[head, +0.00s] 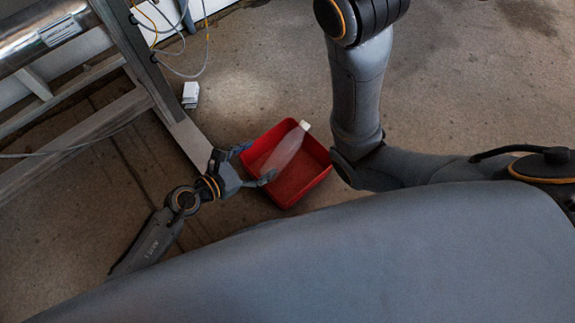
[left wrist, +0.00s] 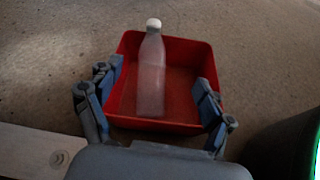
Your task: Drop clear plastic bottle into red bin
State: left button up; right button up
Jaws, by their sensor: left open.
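The clear plastic bottle (head: 283,154) with a white cap is at the red bin (head: 312,181), its cap end overlapping the far rim in the picture. The bottle also shows in the left wrist view (left wrist: 151,78), lying lengthwise over the red bin (left wrist: 190,50). I cannot tell whether it rests on the bin's floor or leans on the rim. My left gripper (head: 254,164) is at the bin's left side with its fingers spread. In the left wrist view its fingers (left wrist: 156,90) stand apart on either side of the bottle, with visible gaps. My right gripper is not in view.
A metal frame (head: 150,85) with a steel cylinder (head: 42,37) and loose cables stands at the upper left. A small white box (head: 190,94) is on the floor beside it. Bare concrete floor (head: 465,95) is open at the upper right.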

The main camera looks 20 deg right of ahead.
pick_arm(q)
jog(key=v, duration=0.8)
jog(key=shift+r, duration=0.1)
